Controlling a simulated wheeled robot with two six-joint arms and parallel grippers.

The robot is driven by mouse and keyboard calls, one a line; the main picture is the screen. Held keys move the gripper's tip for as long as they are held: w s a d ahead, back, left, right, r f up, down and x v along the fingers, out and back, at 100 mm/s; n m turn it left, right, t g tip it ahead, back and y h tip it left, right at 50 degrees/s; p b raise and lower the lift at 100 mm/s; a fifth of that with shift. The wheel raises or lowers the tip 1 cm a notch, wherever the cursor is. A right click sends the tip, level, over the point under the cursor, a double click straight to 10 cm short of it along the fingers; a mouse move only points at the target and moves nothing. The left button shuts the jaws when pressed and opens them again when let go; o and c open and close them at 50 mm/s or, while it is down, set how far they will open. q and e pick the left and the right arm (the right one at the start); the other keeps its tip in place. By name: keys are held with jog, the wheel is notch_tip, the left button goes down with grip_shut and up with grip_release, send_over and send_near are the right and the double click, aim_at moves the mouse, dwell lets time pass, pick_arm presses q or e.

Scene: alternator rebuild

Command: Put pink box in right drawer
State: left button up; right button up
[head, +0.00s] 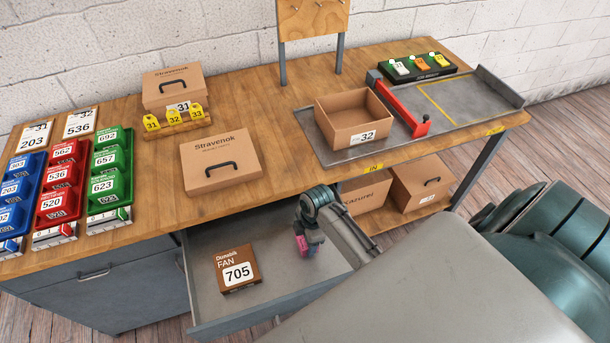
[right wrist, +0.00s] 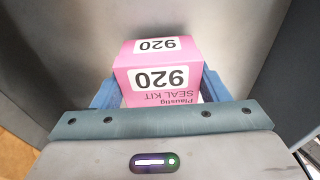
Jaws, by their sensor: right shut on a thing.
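The pink box (right wrist: 158,80), a seal kit marked 920, is between the fingers of my right gripper (right wrist: 155,98) in the right wrist view. In the head view, my right gripper (head: 308,240) points down over the open right drawer (head: 210,312), with a bit of the pink box (head: 301,244) showing at its tip. The gripper is shut on the box. The grey drawer walls surround the box in the wrist view; whether it touches the drawer floor I cannot tell. My left gripper is not in view.
A brown fan box (head: 237,269) marked 705 lies in the drawer, left of my right gripper. The workbench (head: 262,117) above holds cartons (head: 221,162), coloured bins (head: 66,178) and a grey tray (head: 340,153). The drawer floor between the fan box and gripper is clear.

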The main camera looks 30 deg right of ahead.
jog(key=shift+f, duration=0.85)
jog(key=shift+f, duration=0.1)
jog(key=o, duration=1)
jog(key=shift+c, duration=0.2)
jog(key=r, duration=0.4)
jog(key=d+r+b, duration=0.1)
jog(key=r, duration=0.3)
jog(key=r+b, duration=0.1)
jog(key=r, duration=0.3)
jog(key=shift+s+d+r, duration=0.1)
jog(key=shift+s+d, duration=0.1)
jog(key=shift+d, duration=0.2)
